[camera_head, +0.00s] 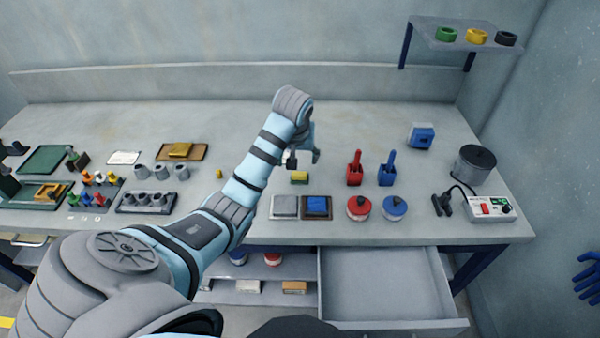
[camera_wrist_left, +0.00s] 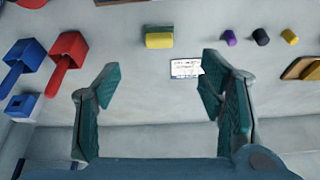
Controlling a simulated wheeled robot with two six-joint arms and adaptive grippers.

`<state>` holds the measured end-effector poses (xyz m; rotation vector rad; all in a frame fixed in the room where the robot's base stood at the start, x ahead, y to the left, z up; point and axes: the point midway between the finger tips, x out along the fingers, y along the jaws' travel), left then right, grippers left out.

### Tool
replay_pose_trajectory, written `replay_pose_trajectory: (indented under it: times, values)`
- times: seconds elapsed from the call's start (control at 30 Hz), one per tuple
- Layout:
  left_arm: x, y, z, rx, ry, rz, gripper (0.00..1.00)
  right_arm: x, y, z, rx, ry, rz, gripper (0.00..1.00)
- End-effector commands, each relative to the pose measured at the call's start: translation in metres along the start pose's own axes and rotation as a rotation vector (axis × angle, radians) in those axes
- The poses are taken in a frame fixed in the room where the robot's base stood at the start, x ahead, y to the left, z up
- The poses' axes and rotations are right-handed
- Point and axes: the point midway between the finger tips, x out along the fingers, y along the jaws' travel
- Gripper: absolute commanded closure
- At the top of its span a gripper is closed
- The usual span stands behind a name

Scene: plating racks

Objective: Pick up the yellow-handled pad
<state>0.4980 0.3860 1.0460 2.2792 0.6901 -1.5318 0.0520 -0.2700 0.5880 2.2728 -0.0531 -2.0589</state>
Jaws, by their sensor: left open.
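A small yellow block with a green layer, which looks like the yellow-handled pad (camera_head: 299,177), lies on the workbench behind the grey and blue square plates. It also shows in the left wrist view (camera_wrist_left: 158,40), near the top and beyond the fingertips. My left gripper (camera_head: 304,160) is open and empty above the bench, just behind the pad in the head view. My right gripper is not in view.
Red (camera_head: 355,168) and blue (camera_head: 387,168) handled holders stand right of the pad. A white card (camera_wrist_left: 186,68) lies near the right finger. An open drawer (camera_head: 385,285) juts out below.

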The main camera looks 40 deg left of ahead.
Motion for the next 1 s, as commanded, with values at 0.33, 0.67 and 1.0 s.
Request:
replay_pose_trajectory:
  times: [0.33,0.67,1.0]
  values:
    - [0.07,0.0,-0.009,-0.029,-0.005,0.0,0.37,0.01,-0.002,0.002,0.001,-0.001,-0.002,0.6]
    - [0.125,0.003,-0.01,-0.027,-0.003,0.002,0.37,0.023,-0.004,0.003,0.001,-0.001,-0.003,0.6]
    - [0.138,0.002,-0.012,-0.025,0.0,0.002,0.41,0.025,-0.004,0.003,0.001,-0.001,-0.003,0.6]
